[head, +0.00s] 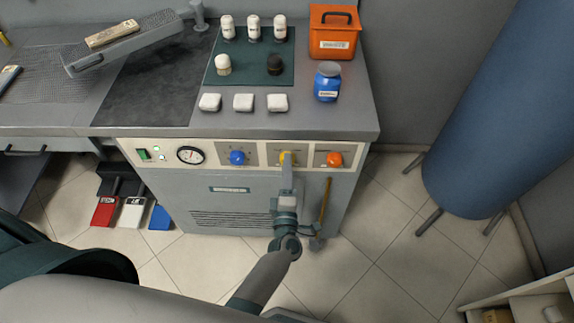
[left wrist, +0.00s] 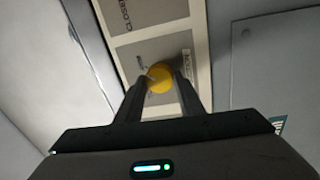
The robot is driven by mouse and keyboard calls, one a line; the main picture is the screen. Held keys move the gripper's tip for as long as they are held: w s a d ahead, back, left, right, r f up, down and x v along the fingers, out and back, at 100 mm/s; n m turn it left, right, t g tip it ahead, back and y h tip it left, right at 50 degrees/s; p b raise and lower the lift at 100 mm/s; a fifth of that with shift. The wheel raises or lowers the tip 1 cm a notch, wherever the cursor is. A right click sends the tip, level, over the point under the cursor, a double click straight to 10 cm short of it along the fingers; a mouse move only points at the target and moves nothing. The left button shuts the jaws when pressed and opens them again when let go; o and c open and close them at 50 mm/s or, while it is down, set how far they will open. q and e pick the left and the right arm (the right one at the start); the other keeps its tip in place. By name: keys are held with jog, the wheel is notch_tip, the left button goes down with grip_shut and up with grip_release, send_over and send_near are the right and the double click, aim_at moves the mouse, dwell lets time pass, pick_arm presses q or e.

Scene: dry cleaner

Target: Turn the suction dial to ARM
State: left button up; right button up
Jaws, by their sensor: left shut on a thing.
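A row of dials sits on the cream front panel of the grey unit: a blue dial (head: 237,158), a yellow dial (head: 285,156) and an orange dial (head: 334,159). I cannot read which one is labelled suction. My left gripper (head: 287,164) reaches up to the panel and is shut on the yellow dial. In the left wrist view the two fingers (left wrist: 161,84) stand on either side of the yellow dial (left wrist: 160,78). A pale mark shows on its left side. The lettering around it is too small or hidden to read. My right gripper is not in view.
A gauge (head: 190,155) and a green switch (head: 143,154) are left of the dials. An orange box (head: 334,35), a blue jar (head: 327,82) and several bottles stand on the worktop. A large blue cylinder (head: 485,110) stands right. The neighbouring plate (left wrist: 130,14) reads CLOSED.

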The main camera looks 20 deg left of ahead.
pick_arm(q)
jog(key=shift+m, duration=0.5)
jog(key=o, duration=1.1)
jog(key=shift+c, duration=0.2)
jog(key=v, duration=0.7)
jog(key=shift+s+p, duration=0.25)
jog(key=shift+p, duration=0.05)
jog(key=shift+d+f, duration=0.1)
jog(key=shift+d, duration=0.05)
